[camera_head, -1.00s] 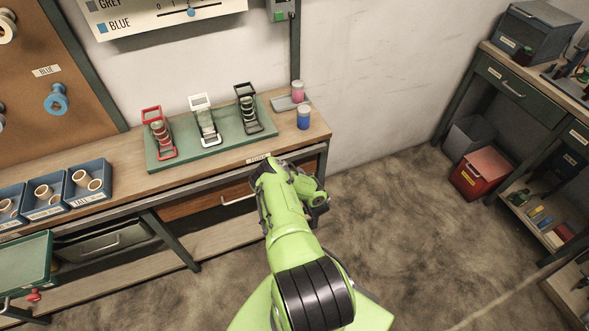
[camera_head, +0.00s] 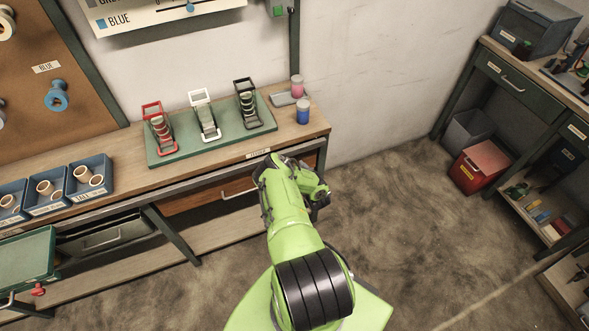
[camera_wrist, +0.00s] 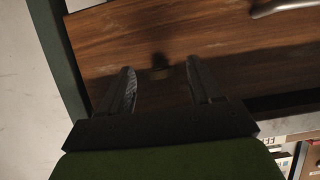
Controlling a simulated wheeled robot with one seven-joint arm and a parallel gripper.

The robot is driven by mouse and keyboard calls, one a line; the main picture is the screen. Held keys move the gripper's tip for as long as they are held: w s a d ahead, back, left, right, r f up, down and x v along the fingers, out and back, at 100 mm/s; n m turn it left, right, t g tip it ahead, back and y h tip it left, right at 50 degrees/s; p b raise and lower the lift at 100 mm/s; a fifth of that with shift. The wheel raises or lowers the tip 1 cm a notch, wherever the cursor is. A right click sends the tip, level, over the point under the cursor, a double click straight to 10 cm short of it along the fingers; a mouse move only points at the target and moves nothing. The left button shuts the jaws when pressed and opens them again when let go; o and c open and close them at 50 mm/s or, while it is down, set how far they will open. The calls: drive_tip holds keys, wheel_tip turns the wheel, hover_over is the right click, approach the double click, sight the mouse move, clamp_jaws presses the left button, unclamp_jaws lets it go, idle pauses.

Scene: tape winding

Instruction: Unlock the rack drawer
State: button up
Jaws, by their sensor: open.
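The wooden drawer front (camera_head: 193,198) is under the bench top, with a pale bar handle (camera_head: 240,190). My arm covers its right part in the head view. The wrist view shows the brown drawer front (camera_wrist: 220,45) close up, with part of the handle (camera_wrist: 285,7) at the top right. A small dark knob-like piece (camera_wrist: 161,69), perhaps the lock, is on the wood between my fingers in that view. My gripper (camera_wrist: 164,76) is open, its two fingers apart on either side of that piece. I cannot tell whether they touch anything. The fingertips are hidden in the head view.
The bench top (camera_head: 115,170) holds a green tray (camera_head: 185,151) with several framed stacks, a blue-filled jar (camera_head: 303,114) and blue bins (camera_head: 90,184). A green bench leg (camera_wrist: 60,60) stands left of the drawer in the wrist view. A red box (camera_head: 480,165) stands by the right-hand bench; the floor between is clear.

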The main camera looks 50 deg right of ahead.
drive_tip(key=p+v, duration=0.5)
drive_tip(key=v, duration=1)
drive_tip(key=shift+s+a+r, duration=0.2)
drive_tip(key=shift+s+a, duration=0.05)
